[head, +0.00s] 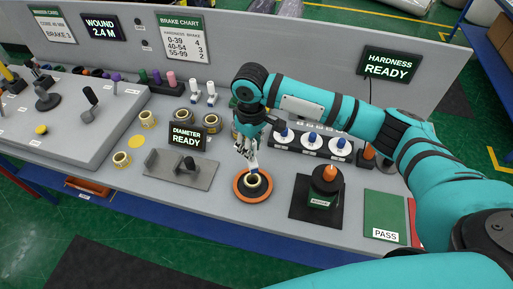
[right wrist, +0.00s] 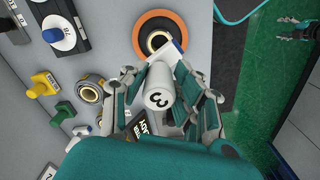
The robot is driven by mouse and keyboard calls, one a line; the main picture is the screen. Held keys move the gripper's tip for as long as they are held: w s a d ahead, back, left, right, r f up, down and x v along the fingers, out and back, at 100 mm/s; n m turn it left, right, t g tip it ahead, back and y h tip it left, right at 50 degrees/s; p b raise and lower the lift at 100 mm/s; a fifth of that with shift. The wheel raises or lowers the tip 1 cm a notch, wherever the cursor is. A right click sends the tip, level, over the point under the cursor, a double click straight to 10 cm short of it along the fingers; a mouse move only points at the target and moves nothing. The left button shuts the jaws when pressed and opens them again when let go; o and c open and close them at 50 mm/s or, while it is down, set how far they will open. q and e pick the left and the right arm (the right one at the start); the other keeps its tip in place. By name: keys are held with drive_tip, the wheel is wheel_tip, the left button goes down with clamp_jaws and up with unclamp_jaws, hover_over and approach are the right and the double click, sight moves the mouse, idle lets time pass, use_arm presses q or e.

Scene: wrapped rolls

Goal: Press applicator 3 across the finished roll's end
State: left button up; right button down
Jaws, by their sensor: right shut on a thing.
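Applicator 3 (right wrist: 158,98), a white cylinder marked "3" with a pale, blue-edged head, is held in my right gripper (right wrist: 165,85). In the head view my right gripper (head: 250,150) hangs just above the roll, with the applicator's pale tip (head: 254,166) pointing down at it. The roll (head: 253,182) stands end-up with a dark core in an orange ring (head: 240,192). In the right wrist view the applicator's head overlaps the edge of the roll (right wrist: 155,40); I cannot tell whether they touch. A small, distant claw (right wrist: 292,27), perhaps my left gripper, shows at the top right.
A black-and-orange device (head: 325,185) stands right of the ring, a grey fixture (head: 180,170) left. The "DIAMETER READY" sign (head: 186,138) stands behind that fixture. A green PASS mat (head: 385,215) lies far right.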

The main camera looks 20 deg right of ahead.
sight(253, 163)
drive_tip(key=shift+r+p, duration=0.15)
drive_tip(key=shift+p, duration=0.5)
drive_tip(key=shift+f+b, duration=1.05)
drive_tip(key=shift+f, duration=2.9)
drive_tip(key=shift+f, duration=0.7)
drive_tip(key=shift+s+f, duration=0.1)
drive_tip(key=shift+s+f+p, duration=0.1)
drive_tip(key=shift+p, duration=0.2)
